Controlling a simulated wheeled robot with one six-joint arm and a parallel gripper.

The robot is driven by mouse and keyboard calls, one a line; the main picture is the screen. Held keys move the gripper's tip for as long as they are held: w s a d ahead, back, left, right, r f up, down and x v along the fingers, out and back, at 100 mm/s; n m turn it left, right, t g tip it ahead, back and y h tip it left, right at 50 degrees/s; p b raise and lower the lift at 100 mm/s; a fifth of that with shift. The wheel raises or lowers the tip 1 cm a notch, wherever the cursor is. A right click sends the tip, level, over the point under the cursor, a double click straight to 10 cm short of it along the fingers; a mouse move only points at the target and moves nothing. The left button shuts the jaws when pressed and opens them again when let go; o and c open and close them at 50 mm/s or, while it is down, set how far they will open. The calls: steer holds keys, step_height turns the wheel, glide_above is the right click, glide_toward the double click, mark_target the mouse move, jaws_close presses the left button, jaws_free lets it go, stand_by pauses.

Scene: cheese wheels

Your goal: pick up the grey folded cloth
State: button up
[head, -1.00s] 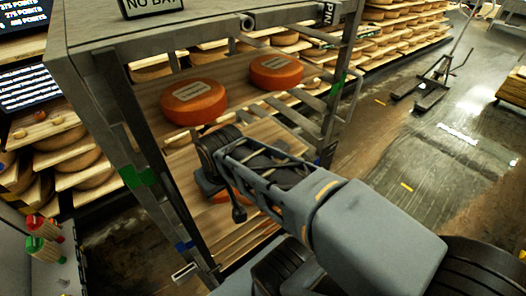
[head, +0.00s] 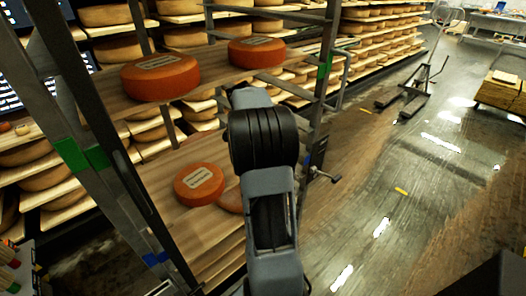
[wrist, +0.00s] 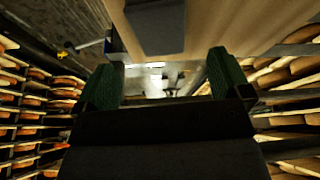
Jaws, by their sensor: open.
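In the wrist view, a dark grey flat rectangle (wrist: 155,27), which looks like the grey folded cloth, lies on a pale wooden board (wrist: 225,22) at the top of the picture. My gripper (wrist: 168,77) shows there with its two green-padded fingers wide apart and nothing between them. The grey piece is beyond the fingertips and apart from them. In the head view my arm covers the gripper, and I cannot make out the cloth.
A metal rack carries an upper wooden shelf (head: 215,78) with two orange cheese wheels and a lower shelf (head: 180,235) with an orange wheel (head: 199,184) and another partly hidden. Rack posts (head: 322,85) stand close to my arm. Open floor (head: 385,200) lies to the right.

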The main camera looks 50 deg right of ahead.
steer(key=shift+d+f, duration=0.3)
steer(key=shift+d, duration=0.05)
steer(key=shift+m, duration=0.3)
steer(key=shift+x, duration=3.35)
steer(key=shift+f+b, duration=0.25)
steer(key=shift+b, duration=0.15)
steer(key=shift+c, duration=0.2)
steer(key=c, duration=1)
steer(key=shift+o, duration=0.2)
steer(key=shift+r, duration=0.1)
